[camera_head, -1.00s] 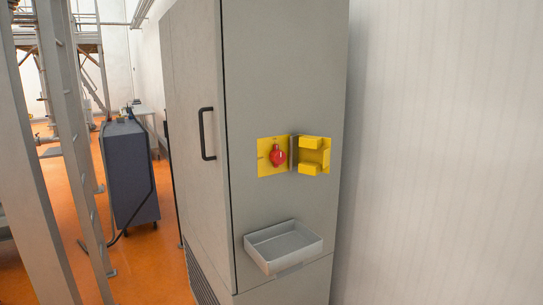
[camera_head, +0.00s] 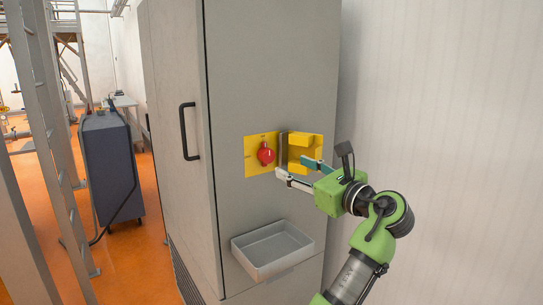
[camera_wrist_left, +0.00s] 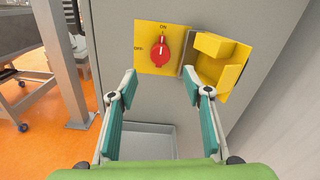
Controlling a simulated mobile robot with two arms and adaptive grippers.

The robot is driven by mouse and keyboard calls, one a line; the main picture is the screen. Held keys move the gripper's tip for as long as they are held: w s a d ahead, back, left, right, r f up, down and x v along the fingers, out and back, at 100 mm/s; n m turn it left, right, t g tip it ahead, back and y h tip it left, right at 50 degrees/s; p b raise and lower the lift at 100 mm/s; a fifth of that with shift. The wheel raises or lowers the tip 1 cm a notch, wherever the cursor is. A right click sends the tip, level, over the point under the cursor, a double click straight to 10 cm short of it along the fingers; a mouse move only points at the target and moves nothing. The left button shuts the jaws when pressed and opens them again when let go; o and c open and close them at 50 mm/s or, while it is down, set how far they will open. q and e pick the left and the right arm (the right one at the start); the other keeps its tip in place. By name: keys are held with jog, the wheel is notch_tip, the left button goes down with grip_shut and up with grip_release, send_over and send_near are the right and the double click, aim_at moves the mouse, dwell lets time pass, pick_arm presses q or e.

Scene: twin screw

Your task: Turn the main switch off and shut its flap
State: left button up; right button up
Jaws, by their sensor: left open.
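The main switch is a red knob (camera_head: 265,154) on a yellow plate (camera_head: 251,166) on the grey cabinet. In the left wrist view the knob (camera_wrist_left: 159,53) has its mark upright, pointing at ON; OFF is on the left. Its yellow box-like flap (camera_head: 311,141) stands open to the right of the plate; it also shows in the left wrist view (camera_wrist_left: 222,62). My left gripper (camera_head: 291,167) is open and empty, in front of the flap and right of the knob in the head view. Its fingers (camera_wrist_left: 160,84) appear below the knob in the wrist view. My right gripper is not visible.
A grey open tray (camera_head: 272,250) is fixed to the cabinet (camera_head: 240,70) below the switch. A black door handle (camera_head: 188,131) is to the left. A white wall (camera_head: 440,100) stands on the right. A dark wheeled unit (camera_head: 110,165) stands at the left.

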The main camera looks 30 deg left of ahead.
aim_at(269, 156)
pick_arm(q)
jog(key=p+x, duration=0.1)
jog(key=x, duration=0.8)
jog(key=shift+w+a+p, duration=0.2)
jog(key=shift+a+p, duration=0.15)
jog(key=shift+w+a, duration=0.2)
jog(key=shift+a, duration=0.3)
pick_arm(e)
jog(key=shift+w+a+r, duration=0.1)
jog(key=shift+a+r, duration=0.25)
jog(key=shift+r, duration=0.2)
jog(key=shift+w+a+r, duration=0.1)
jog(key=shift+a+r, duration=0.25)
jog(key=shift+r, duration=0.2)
pick_arm(q)
jog(key=shift+d, duration=0.1)
jog(key=c, duration=1.1)
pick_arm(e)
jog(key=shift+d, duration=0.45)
